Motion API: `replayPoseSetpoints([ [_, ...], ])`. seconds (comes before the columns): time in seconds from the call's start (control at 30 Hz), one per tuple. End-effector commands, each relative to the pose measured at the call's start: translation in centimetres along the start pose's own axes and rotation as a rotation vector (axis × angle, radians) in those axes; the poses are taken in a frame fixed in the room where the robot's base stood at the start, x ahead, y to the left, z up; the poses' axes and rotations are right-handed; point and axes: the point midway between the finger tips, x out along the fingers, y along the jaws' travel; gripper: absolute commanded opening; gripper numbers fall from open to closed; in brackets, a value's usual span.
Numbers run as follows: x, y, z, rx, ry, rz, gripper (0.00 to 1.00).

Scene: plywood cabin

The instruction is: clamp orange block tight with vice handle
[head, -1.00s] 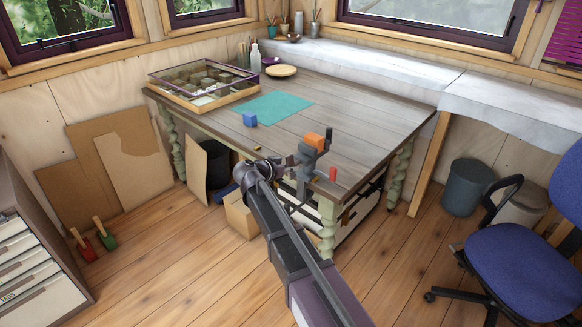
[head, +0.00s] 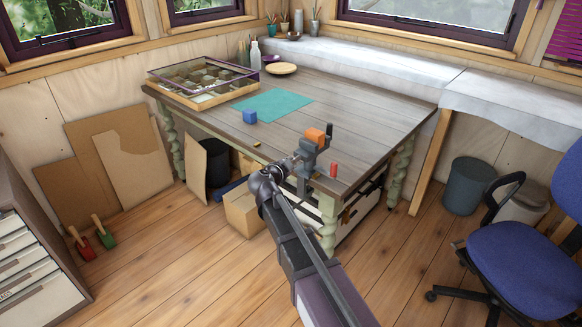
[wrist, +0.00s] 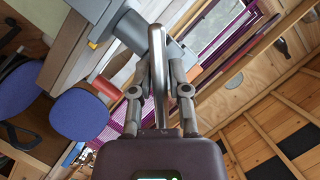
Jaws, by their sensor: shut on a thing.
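The orange block (head: 315,135) sits at the top of the grey vice (head: 308,154), at the table's front corner. A dark jaw stands close to its right side in the head view; I cannot tell whether it touches the block. In the wrist view the vice body (wrist: 128,28) is at the upper left, and the silver vice handle (wrist: 158,75) runs upright between my fingers. My gripper (wrist: 159,62) is shut on this handle. In the head view my gripper (head: 288,166) is small, just left of the vice.
A red cylinder (head: 334,170) stands right of the vice and shows in the wrist view (wrist: 104,87). A blue block (head: 250,117), teal mat (head: 273,104) and display case (head: 203,80) are further back on the table. A blue chair (head: 520,250) stands at right. The table's middle is clear.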

Motion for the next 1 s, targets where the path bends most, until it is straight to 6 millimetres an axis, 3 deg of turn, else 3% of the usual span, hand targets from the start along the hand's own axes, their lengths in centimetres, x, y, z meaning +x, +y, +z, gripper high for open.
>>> replayPoseSetpoints([
  [0.5,0.03,0.32,0.05,0.382,0.002,-0.154,0.00],
  [1.0,-0.03,0.12,-0.13,0.521,0.003,-0.211,0.00],
])
